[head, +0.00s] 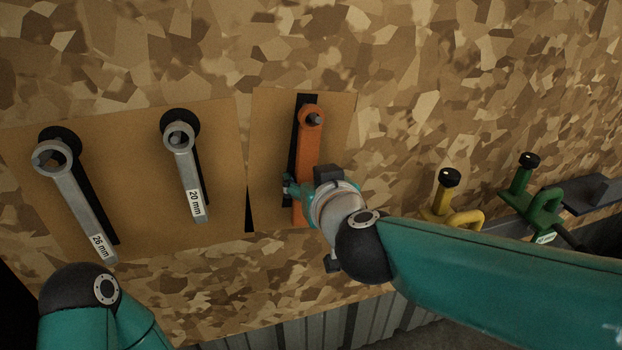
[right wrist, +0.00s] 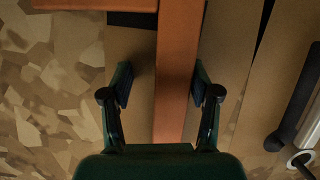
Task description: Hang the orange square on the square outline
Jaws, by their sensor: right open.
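The orange square (head: 308,150) is up against the tan panel, with a grey peg (head: 314,119) showing at the hole in its top end. Its black outline (head: 294,150) shows along its left side in the head view. In the right wrist view the square (right wrist: 178,75) runs down between my fingers, with a crosspiece at the top left and a black strip of outline (right wrist: 130,19) below that. My right gripper (right wrist: 161,86) is open, its fingers on either side of the square, with gaps visible. My left gripper is out of view.
Left of the square, two grey wrenches, marked 26 mm (head: 76,200) and 20 mm (head: 185,165), hang on a tan panel (head: 120,140). To the right are a yellow clamp (head: 441,205) and a green clamp (head: 530,205). The camouflage wall above is clear.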

